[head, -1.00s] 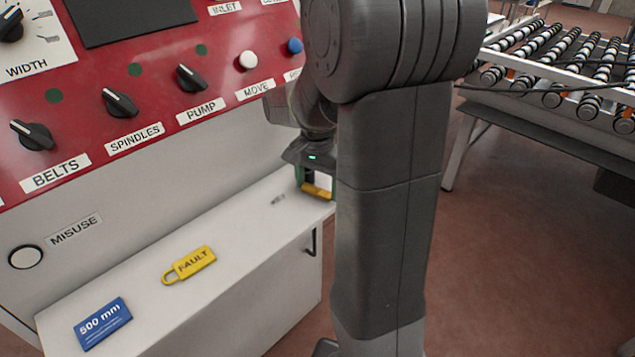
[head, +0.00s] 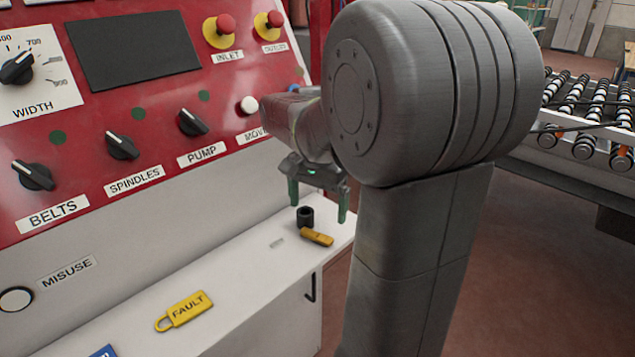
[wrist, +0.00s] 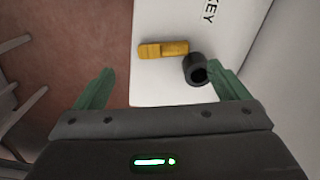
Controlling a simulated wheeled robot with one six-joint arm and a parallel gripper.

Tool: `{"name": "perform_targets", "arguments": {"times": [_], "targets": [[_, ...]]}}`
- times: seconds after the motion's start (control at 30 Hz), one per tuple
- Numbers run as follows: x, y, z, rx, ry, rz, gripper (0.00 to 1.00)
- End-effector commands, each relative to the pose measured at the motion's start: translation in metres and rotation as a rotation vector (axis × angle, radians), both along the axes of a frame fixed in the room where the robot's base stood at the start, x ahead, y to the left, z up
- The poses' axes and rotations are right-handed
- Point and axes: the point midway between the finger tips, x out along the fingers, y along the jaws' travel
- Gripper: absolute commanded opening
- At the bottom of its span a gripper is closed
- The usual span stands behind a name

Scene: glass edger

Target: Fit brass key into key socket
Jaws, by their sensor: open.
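The brass key (head: 316,237) lies flat on the white ledge, near its right end. A short black hollow cylinder, which looks like the key socket (head: 305,216), stands upright right beside it. In the wrist view the key (wrist: 163,49) lies beside the socket (wrist: 195,69), its right end close to the rim; I cannot tell whether they touch. The socket's opening looks empty. My gripper (head: 318,211) is open and empty above both, its green fingers spread wide; it also shows in the wrist view (wrist: 161,70).
The white ledge (head: 245,290) carries a yellow FAULT tag (head: 184,311) and a blue plate (head: 104,351). The red control panel (head: 140,90) with knobs and buttons rises behind. A roller conveyor (head: 590,115) stands at the right. A KEY label (wrist: 210,12) is on the ledge.

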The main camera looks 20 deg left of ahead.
Motion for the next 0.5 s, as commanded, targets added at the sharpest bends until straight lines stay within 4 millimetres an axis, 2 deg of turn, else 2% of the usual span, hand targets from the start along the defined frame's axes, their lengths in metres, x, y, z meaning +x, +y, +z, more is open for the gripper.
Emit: {"name": "perform_targets", "arguments": {"times": [0.03, 0.2, 0.33, 0.5], "targets": [[0.0, 0.0, 0.013, 0.003, -0.003, 0.0, 0.94], [0.0, 0.0, 0.044, 0.002, -0.002, 0.0, 0.94], [0.0, 0.0, 0.057, 0.0, 0.0, 0.0, 0.94], [0.0, 0.0, 0.064, 0.0, 0.0, 0.0, 0.94]]}}
